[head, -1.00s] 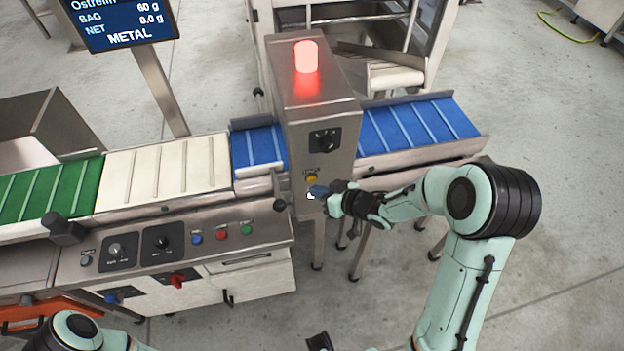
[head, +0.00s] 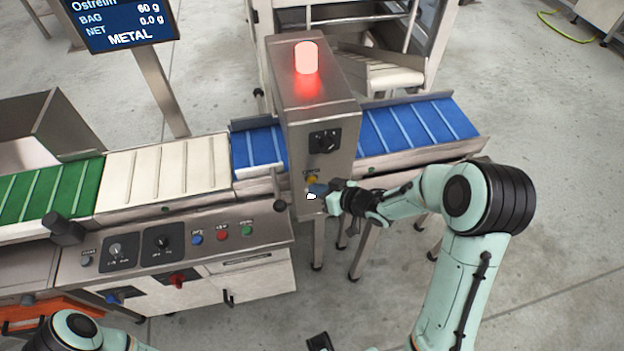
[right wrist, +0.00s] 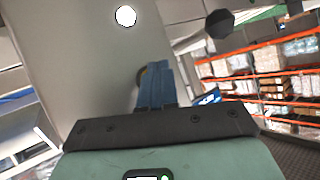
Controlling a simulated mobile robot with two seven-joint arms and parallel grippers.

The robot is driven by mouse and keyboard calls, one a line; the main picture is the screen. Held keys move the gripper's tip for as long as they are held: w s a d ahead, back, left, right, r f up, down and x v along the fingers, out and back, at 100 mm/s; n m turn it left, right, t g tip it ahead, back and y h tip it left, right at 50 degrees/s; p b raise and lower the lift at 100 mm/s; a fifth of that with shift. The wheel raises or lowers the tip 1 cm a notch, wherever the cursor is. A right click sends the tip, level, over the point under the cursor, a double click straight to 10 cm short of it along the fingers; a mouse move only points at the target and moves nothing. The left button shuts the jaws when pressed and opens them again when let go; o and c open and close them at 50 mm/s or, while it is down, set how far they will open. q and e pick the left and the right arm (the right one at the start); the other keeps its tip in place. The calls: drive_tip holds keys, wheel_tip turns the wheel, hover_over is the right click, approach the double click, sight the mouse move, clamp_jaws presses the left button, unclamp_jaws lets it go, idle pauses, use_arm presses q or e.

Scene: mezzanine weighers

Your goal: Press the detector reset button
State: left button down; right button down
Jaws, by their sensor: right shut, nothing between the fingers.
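The metal detector (head: 318,110) is a steel box over the blue belt, with a lit red lamp (head: 306,57) on top. A yellow button (head: 312,179) sits low on its front face, and a small white round part (head: 311,196) shows just below. My right gripper (head: 318,189) is shut and empty, its blue fingertips just beside and below the yellow button. My left gripper is not clearly visible.
A dark rotary switch (head: 324,141) sits above the button. The control panel (head: 140,250) with knobs and coloured buttons is to the left. The screen (head: 120,24) reads METAL. The blue belt (head: 420,122) runs right, above my right forearm. Open floor lies at right.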

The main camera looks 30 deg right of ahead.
drive_tip(key=shift+w+d, duration=0.1)
drive_tip(key=shift+w, duration=0.35)
idle(0.7)
drive_tip(key=shift+s, duration=0.85)
drive_tip(key=shift+s+a, duration=0.1)
drive_tip(key=shift+a, duration=0.1)
drive_tip(key=s, duration=0.2)
drive_tip(key=s+a+b, duration=0.1)
drive_tip(key=s, duration=0.1)
drive_tip(key=shift+s+b, duration=0.3)
idle(0.7)
